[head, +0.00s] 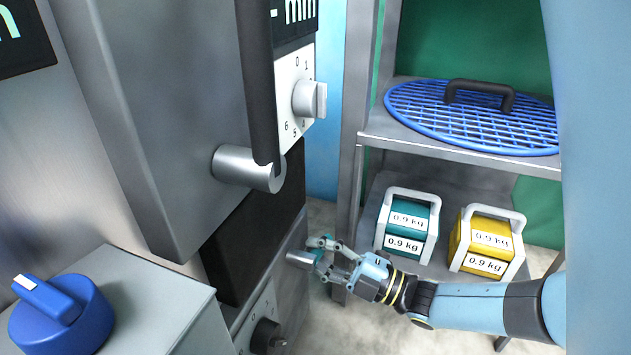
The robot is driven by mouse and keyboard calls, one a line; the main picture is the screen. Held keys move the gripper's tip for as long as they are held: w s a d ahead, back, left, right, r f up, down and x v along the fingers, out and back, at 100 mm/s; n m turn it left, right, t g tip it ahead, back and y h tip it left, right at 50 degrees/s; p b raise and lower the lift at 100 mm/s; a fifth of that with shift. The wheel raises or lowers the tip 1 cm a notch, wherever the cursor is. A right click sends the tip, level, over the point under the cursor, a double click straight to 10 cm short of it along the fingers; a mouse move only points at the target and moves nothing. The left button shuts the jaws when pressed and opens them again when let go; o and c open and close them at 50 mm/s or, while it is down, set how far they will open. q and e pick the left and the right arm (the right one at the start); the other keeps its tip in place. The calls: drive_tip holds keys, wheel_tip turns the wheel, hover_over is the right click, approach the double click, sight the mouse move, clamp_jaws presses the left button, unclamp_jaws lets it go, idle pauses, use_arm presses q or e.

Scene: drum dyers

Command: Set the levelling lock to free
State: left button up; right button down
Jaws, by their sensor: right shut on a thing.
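My right gripper (318,258) reaches in from the right, low in front of the grey machine. It is shut on a small grey handle (297,257) that sticks out from the machine's lower side. The fingers cover part of the handle, and no label shows beside it, so I cannot tell its setting or whether it is the levelling lock. My left gripper is out of view.
A white dial with a grey knob (309,98) and a black knob (267,337) are on the machine. A blue knob (62,312) tops a grey box. Right, a shelf (369,140) holds a blue grid (460,125), a teal weight (408,227) and a yellow weight (487,242).

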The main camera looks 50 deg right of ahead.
drive_tip(key=shift+s+f, duration=0.15)
drive_tip(key=shift+s, duration=0.1)
drive_tip(key=c, duration=1.4)
unclamp_jaws()
drive_tip(key=shift+d, duration=0.1)
drive_tip(key=shift+o, duration=1.2)
drive_tip(key=v, duration=1.2)
